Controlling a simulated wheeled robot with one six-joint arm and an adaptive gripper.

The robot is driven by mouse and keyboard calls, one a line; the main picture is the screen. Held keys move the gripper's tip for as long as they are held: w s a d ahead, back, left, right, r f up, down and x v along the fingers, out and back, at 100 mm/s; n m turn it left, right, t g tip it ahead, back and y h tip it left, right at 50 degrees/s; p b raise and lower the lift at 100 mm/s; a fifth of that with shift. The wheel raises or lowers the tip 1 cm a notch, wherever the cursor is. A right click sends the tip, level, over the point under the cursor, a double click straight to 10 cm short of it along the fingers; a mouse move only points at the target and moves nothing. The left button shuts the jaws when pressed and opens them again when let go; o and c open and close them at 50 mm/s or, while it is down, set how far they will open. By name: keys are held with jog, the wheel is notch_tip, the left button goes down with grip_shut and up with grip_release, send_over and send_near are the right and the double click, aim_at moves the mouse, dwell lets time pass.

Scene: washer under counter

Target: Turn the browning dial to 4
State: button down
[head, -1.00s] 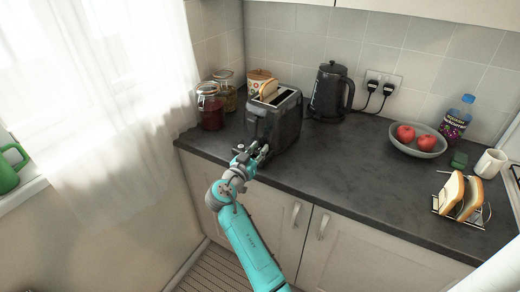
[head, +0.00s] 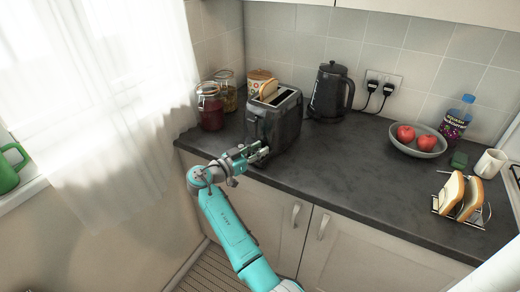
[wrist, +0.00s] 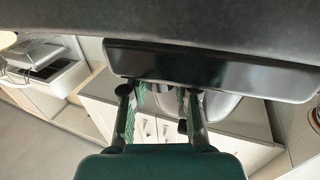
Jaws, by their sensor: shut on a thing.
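My gripper (head: 262,151) is at the toaster's front end, low down, reaching in from the left. In the wrist view my gripper (wrist: 157,93) has its two fingers just under the toaster's dark lower body (wrist: 210,68). The fingers are closed on a small part at the toaster's front, which fits the browning dial. The dial itself, its marks and its setting are hidden or too small to read.
Two jars (head: 211,107) stand left of the toaster, and a black kettle (head: 330,92) is at its right. A bowl of red fruit (head: 417,144), a bottle (head: 456,118), a mug (head: 490,163) and a bread rack (head: 459,197) are farther right. The middle counter is clear.

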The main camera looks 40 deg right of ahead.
jog(key=c, duration=0.8)
grip_release()
jog(key=shift+c, duration=0.2)
jog(key=a, duration=1.2)
